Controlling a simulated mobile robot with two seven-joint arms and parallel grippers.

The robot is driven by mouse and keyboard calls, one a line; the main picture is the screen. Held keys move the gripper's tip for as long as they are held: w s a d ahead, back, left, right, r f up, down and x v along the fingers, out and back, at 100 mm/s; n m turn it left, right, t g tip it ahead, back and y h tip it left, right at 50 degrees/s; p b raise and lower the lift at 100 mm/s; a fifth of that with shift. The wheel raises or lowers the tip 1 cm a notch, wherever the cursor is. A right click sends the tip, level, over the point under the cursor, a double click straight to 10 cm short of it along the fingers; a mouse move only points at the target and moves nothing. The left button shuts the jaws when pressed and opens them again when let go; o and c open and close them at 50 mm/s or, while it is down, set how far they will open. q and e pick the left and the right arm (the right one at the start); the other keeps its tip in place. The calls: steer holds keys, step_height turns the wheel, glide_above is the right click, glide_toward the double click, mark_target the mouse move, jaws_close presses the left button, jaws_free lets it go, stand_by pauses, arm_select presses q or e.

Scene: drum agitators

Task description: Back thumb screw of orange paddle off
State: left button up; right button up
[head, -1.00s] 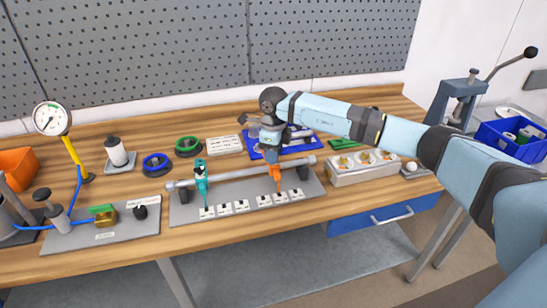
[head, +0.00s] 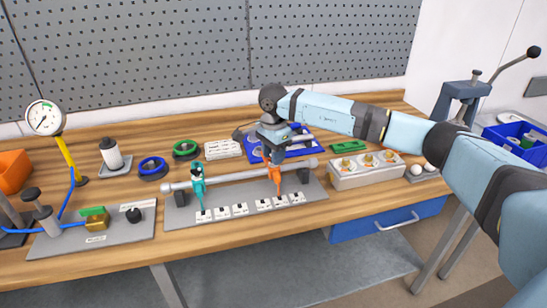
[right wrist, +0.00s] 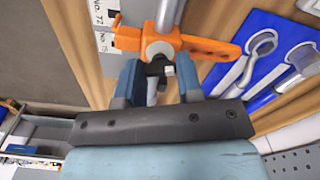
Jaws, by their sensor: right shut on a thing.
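The orange paddle (head: 274,178) hangs on the grey horizontal bar (head: 225,177) of the rack, right of the teal paddle (head: 198,185). In the right wrist view the orange paddle (right wrist: 197,46) crosses ahead of the fingers, with its round hub on the bar. My right gripper (head: 270,152) reaches down behind the orange paddle. Its blue fingers (right wrist: 160,80) are around the small dark back thumb screw (right wrist: 156,66) beside the hub and are shut on it. The fingers partly hide the screw. My left gripper is out of view.
The grey base plate (head: 237,222) carries several white labels. A blue tool tray (head: 312,150) lies behind the rack, and a light block (head: 365,175) with brass fittings stands to the right. The gauge (head: 46,118) is at the left. The front bench strip is clear.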

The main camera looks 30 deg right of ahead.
steer(key=n, duration=0.1)
steer(key=n+b, duration=0.1)
steer(key=n, duration=0.1)
steer(key=shift+f+n, duration=0.2)
steer(key=shift+n, duration=0.1)
steer(key=n, duration=0.2)
steer(key=shift+n+b, duration=0.3)
steer(key=shift+b, duration=0.1)
steer(key=shift+s+n, duration=0.1)
steer(key=shift+n, duration=0.3)
steer(key=shift+a+f, duration=0.1)
steer(key=o, duration=0.9)
steer(key=shift+r, duration=0.25)
